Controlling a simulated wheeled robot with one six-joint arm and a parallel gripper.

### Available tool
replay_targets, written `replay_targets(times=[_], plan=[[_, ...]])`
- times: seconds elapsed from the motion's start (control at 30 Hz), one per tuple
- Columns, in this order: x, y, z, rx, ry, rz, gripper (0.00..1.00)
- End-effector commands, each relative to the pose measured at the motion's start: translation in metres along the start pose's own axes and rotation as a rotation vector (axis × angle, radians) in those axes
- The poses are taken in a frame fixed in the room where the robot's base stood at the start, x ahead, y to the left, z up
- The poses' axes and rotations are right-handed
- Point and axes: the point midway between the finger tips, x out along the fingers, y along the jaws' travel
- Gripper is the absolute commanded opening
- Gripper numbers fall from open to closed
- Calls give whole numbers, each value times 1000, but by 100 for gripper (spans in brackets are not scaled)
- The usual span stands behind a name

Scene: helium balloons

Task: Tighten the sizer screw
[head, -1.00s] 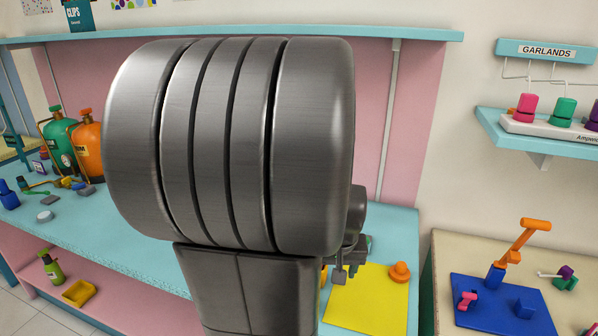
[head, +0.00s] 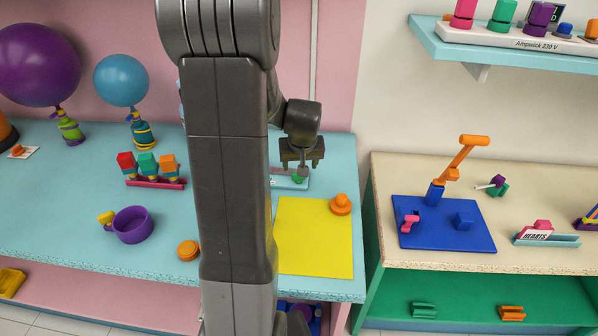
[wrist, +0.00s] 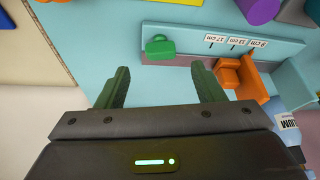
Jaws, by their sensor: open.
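The sizer is a grey-blue rail (wrist: 180,33) with white labels reading 17, 13 and 9 cm in the wrist view. A green screw knob (wrist: 160,47) sits at its left end, and an orange block (wrist: 238,76) stands farther right. My gripper (wrist: 161,70) is open, with its two green fingers apart and nothing between them. The knob shows just beyond the fingertips, roughly in line with the gap. In the head view my gripper (head: 302,161) hangs over the sizer (head: 288,184), close above the green knob (head: 298,179). My arm hides the sizer's left part there.
A yellow mat (head: 314,240) with an orange knobbed piece (head: 340,204) lies in front of the sizer. A purple bowl (head: 132,225), an orange disc (head: 188,250) and a rack of coloured pieces (head: 155,183) are left of my arm. A cream table (head: 520,210) stands right, across a gap.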

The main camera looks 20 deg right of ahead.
Motion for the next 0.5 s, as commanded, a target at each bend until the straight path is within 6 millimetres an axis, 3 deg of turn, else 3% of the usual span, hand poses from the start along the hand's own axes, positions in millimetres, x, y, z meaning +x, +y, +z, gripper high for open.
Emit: replay_targets(times=[0.23, 0.5], plan=[[38, -1, 1, 1, -4, -1, 62], [61, 0, 0, 0, -1, 0, 62]])
